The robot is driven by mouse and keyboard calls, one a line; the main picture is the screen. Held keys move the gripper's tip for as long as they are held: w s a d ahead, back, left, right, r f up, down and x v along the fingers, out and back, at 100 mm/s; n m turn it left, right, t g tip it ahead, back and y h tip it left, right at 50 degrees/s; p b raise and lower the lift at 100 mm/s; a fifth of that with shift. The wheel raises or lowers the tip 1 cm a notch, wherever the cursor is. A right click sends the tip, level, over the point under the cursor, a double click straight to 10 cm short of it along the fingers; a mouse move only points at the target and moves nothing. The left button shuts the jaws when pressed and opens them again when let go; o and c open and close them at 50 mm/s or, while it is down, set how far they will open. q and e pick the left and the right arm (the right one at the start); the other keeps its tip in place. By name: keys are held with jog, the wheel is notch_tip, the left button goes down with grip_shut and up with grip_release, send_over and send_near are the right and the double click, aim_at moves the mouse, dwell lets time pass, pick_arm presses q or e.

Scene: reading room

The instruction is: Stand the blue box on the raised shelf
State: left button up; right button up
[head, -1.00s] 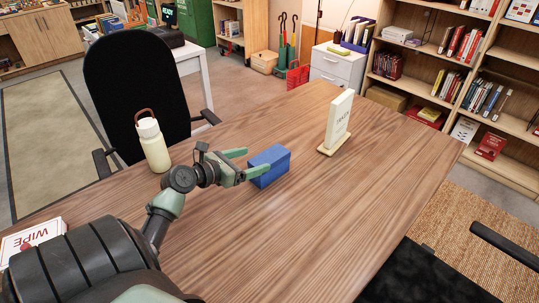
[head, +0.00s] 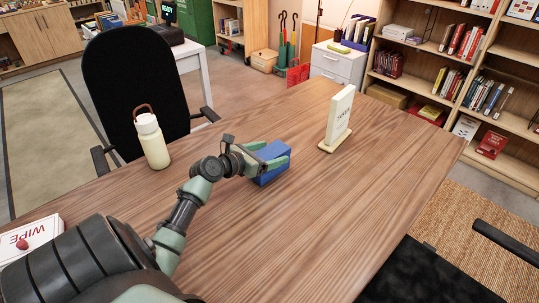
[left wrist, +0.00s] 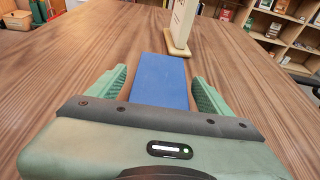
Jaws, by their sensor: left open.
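The blue box (head: 270,172) lies on the wooden table, and it also shows in the left wrist view (left wrist: 162,80). My left gripper (head: 277,158) is open at the box. In the left wrist view its two green fingers (left wrist: 160,92) stand on either side of the box, with a gap visible on both sides. The near end of the box is hidden behind the gripper body. My right gripper is in neither view. I cannot tell which surface is the raised shelf.
A white sign (head: 340,115) on a wooden base stands beyond the box. A cream bottle (head: 151,143) stands at the table's left edge, and a wipes box (head: 30,238) is nearer me. Bookshelves (head: 450,60) stand at the back right. The table's right part is clear.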

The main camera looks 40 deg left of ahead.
pick_arm(q)
jog(key=c, duration=1.5)
grip_shut()
jog(key=shift+r, duration=0.1)
